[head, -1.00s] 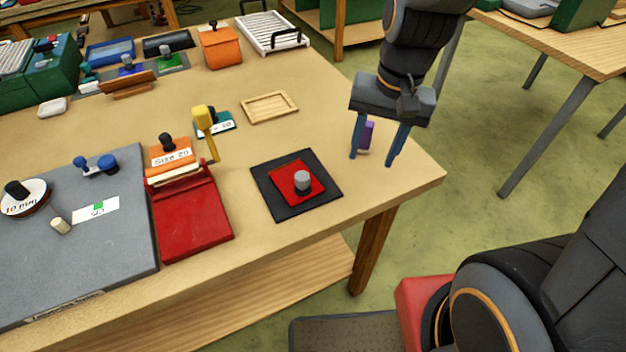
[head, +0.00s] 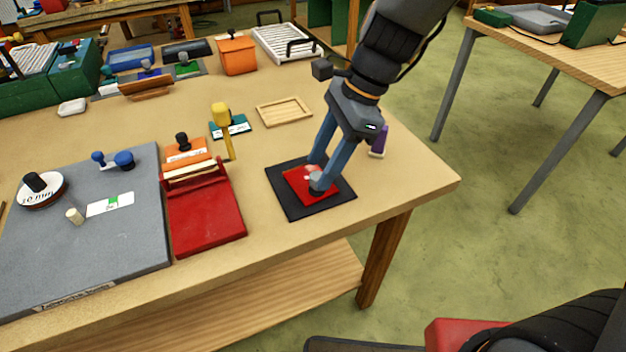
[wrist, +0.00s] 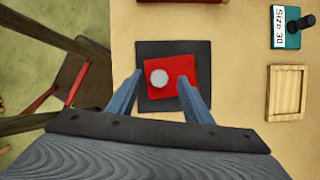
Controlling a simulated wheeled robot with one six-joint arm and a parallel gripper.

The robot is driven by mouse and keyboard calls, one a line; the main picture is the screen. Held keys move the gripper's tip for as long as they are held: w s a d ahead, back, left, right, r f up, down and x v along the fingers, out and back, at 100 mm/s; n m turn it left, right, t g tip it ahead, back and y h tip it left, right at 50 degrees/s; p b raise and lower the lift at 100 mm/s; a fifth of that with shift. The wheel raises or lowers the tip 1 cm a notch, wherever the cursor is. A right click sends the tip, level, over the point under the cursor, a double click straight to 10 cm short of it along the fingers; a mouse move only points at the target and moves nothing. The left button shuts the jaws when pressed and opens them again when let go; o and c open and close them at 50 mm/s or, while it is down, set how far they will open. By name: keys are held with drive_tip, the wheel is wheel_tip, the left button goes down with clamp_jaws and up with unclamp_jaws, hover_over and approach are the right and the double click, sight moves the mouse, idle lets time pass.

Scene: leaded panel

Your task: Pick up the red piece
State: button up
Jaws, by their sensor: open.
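The red piece (head: 299,189) is a flat red square with a round grey knob (wrist: 159,77) on top. It lies on a black square mat (head: 294,207) near the table's right front corner; the red piece also shows in the wrist view (wrist: 172,94). My gripper (head: 319,176) is open above the mat, with its blue fingers reaching down by the knob. In the wrist view my gripper (wrist: 160,75) has one finger on each side of the knob. The head view partly hides the knob behind a finger. I cannot tell whether the fingers touch anything.
A red tray-like block (head: 205,222) with a yellow-headed upright tool (head: 222,117) behind it stands left of the mat. A wooden frame (head: 284,111) lies behind the mat. A purple item (head: 379,141) stands to the right, near the table edge.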

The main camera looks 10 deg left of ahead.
sight(317, 175)
drive_tip(key=shift+x, duration=1.7)
drive_tip(key=c, duration=1.1)
wheel_tip(317, 175, up, 10)
drive_tip(key=o, duration=0.4)
drive_tip(key=shift+c, duration=0.2)
drive_tip(key=c, duration=0.3)
drive_tip(key=shift+d, duration=0.15)
drive_tip(key=shift+c, duration=0.2)
